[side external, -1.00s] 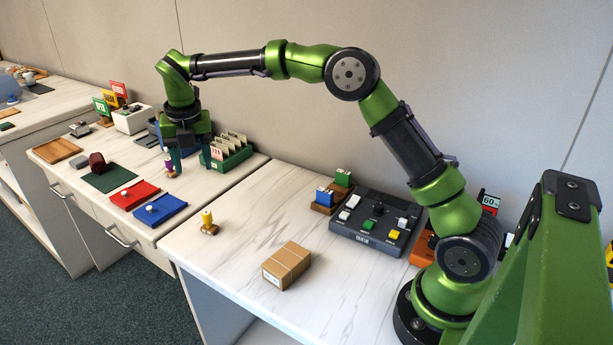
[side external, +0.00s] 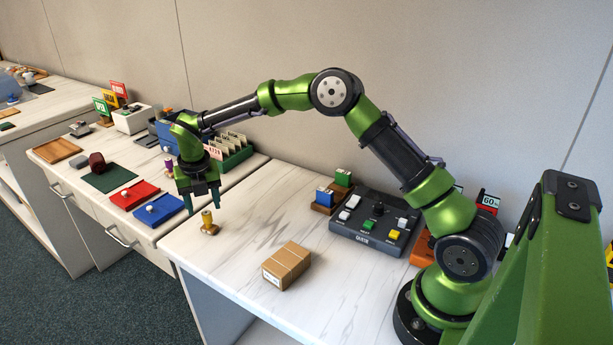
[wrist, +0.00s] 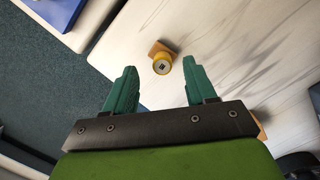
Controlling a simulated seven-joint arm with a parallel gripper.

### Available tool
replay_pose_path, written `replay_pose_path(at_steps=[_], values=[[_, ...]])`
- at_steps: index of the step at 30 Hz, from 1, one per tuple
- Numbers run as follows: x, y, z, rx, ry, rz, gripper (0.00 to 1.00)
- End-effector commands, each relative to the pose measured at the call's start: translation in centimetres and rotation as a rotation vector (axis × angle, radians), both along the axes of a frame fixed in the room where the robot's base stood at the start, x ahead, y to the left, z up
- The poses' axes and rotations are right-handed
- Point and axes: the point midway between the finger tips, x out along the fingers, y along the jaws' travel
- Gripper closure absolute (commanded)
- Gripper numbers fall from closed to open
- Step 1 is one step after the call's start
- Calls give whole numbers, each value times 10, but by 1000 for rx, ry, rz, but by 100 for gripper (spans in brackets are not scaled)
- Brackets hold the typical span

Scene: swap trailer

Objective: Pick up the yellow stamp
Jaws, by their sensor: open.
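The yellow stamp (side external: 207,219) stands upright on the near white counter, close to its left edge, on a small wooden base. In the wrist view the yellow stamp (wrist: 162,64) shows from above, beyond the fingertips and between their lines. My gripper (side external: 200,203) is open and points down, above and slightly left of the stamp, not touching it. In the wrist view both green fingers of my gripper (wrist: 160,75) are spread with nothing between them.
A cardboard box (side external: 287,265) lies right of the stamp. A dark button panel (side external: 372,222) stands behind it. Blue (side external: 158,210) and red (side external: 135,194) pads lie on the counter to the left. The counter around the stamp is clear.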

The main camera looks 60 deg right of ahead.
Motion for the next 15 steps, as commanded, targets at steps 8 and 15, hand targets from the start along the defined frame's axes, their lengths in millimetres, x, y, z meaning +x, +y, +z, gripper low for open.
replay_pose_path(at_steps=[8, 15], values=[[0, -3, -40, 1, 3, 0, 44], [1, -4, -44, 1, 1, -1, 44]])
